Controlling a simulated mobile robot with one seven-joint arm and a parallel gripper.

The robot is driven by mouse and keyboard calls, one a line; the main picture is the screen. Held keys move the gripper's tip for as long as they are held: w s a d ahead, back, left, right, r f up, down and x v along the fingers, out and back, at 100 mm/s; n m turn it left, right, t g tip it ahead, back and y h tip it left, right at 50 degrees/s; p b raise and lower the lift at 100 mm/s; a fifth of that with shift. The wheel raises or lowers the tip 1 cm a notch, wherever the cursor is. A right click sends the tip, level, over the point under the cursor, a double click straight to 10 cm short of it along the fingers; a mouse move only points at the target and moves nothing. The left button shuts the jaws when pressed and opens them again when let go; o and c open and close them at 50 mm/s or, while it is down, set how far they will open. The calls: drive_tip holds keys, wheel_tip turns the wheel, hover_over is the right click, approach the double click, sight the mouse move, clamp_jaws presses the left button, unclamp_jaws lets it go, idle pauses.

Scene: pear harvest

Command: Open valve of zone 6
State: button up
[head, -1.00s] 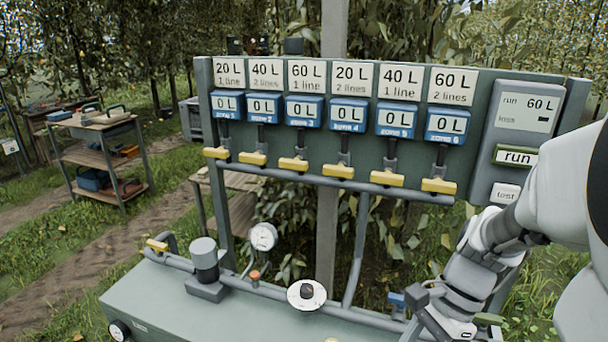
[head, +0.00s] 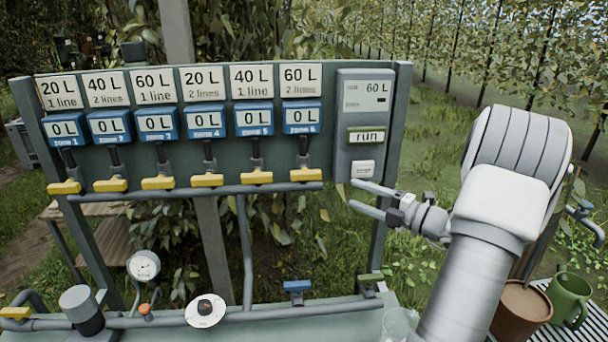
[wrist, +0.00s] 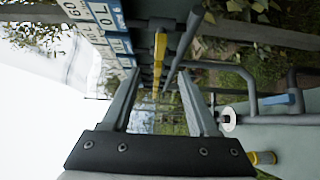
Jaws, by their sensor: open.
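The zone 6 valve is the rightmost of the row, with a yellow handle (head: 306,174) lying level across its upright pipe. Above it are a blue zone 6 meter (head: 302,117) reading 0 L and a card (head: 300,80) saying 60 L, 2 lines. My gripper (head: 354,194) is open and empty, to the right of this handle and slightly lower, pointing left, apart from it. In the wrist view, a yellow handle (wrist: 160,45) shows beyond and between the open fingers (wrist: 160,78); the handles line up there, the nearest probably being zone 6.
The zone 5 handle (head: 257,177) is close on the left, with several more beyond. A control box (head: 364,125) with a run button (head: 366,136) sits just above my gripper.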

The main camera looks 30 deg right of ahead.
sight(311, 177)
drive_tip(key=p+x, duration=0.1)
drive_tip(key=x, duration=1.5)
drive_tip(key=shift+w+a, duration=0.25)
drive_tip(key=shift+c, duration=0.3)
clamp_jaws()
